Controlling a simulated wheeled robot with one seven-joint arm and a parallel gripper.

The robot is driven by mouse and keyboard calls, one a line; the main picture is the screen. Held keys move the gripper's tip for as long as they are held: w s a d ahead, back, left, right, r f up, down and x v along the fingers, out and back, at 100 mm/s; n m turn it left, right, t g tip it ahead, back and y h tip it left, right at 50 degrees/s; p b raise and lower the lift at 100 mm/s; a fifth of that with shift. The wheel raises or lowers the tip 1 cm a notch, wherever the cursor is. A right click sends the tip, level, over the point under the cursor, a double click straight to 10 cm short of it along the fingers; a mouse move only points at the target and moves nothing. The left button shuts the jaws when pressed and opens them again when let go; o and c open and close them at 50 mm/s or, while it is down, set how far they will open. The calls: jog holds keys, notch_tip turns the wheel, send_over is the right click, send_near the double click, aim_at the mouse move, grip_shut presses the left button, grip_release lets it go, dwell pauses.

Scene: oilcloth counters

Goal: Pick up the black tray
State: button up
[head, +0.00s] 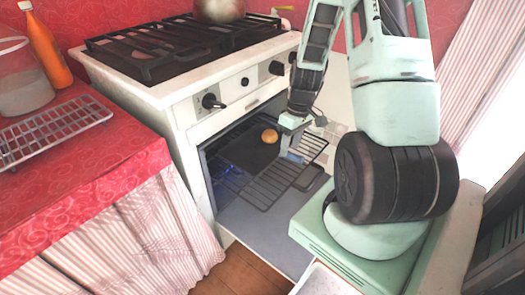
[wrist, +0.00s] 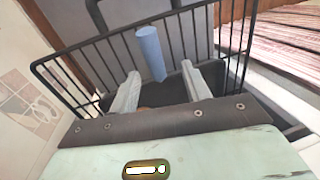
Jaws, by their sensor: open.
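The black tray (head: 246,152) lies on the wire rack in the open oven, with a round brown bun (head: 269,136) on it. My gripper (head: 291,150) is over the tray's right side in the head view, beside a light-blue piece (head: 296,157). In the wrist view my gripper (wrist: 160,72) is open, its two pale fingers apart. A blue cylinder (wrist: 150,52) shows between and beyond the fingertips, with a dark surface (wrist: 172,92) behind them. I cannot tell whether the cylinder is joined to the tray or whether the fingers touch anything.
The wire rack (head: 262,197) sticks out over the lowered oven door (head: 270,238). The stove top (head: 180,50) carries a pot (head: 219,10). The red counter (head: 70,150) at left holds a cooling rack (head: 55,128), an orange bottle (head: 46,50) and a clear container (head: 20,80).

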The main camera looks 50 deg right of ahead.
aim_at(289, 154)
jog(key=f, duration=0.2)
jog(key=f+b, duration=0.1)
jog(key=f, duration=0.1)
jog(key=shift+a+f, duration=0.2)
jog(key=shift+f, duration=0.05)
jog(key=shift+r, duration=0.1)
grip_shut()
